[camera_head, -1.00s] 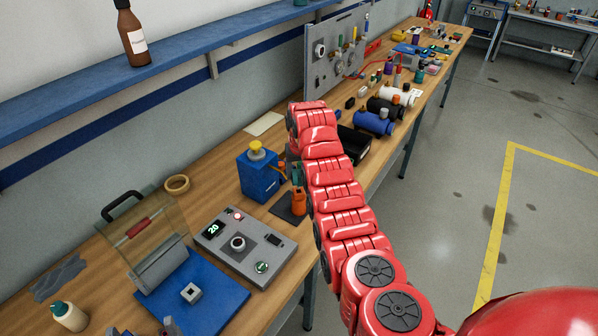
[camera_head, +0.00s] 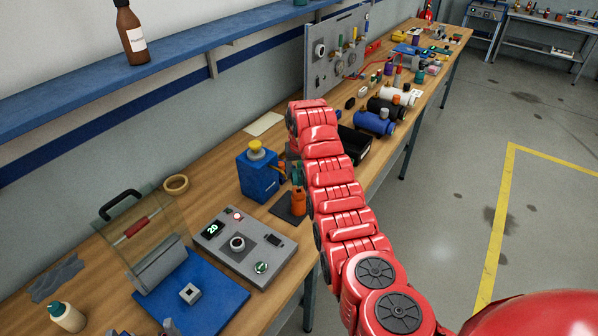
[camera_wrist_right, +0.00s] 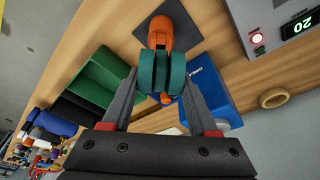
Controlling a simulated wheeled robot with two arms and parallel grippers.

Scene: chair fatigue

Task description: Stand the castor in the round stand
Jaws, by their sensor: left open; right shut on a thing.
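The castor (camera_wrist_right: 161,72) has green twin wheels and shows in the right wrist view between the fingers of my right gripper (camera_wrist_right: 160,80), which is shut on it. In the head view my red right arm hides most of it. Close beyond the wheels is an upright orange piece (camera_wrist_right: 160,32) on a dark square mat; it also shows in the head view (camera_head: 298,201). I cannot tell for sure that this is the round stand, or whether the castor touches it. My left gripper (camera_head: 142,331) is open, only its tips showing at the bottom edge.
A blue box with a yellow knob (camera_head: 257,172) stands close by the mat. A grey control panel (camera_head: 240,247), a blue plate (camera_head: 215,300), a clear guard (camera_head: 140,240) and a wooden ring (camera_head: 176,184) are nearby. A green bin (camera_wrist_right: 98,78) is on the other side.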

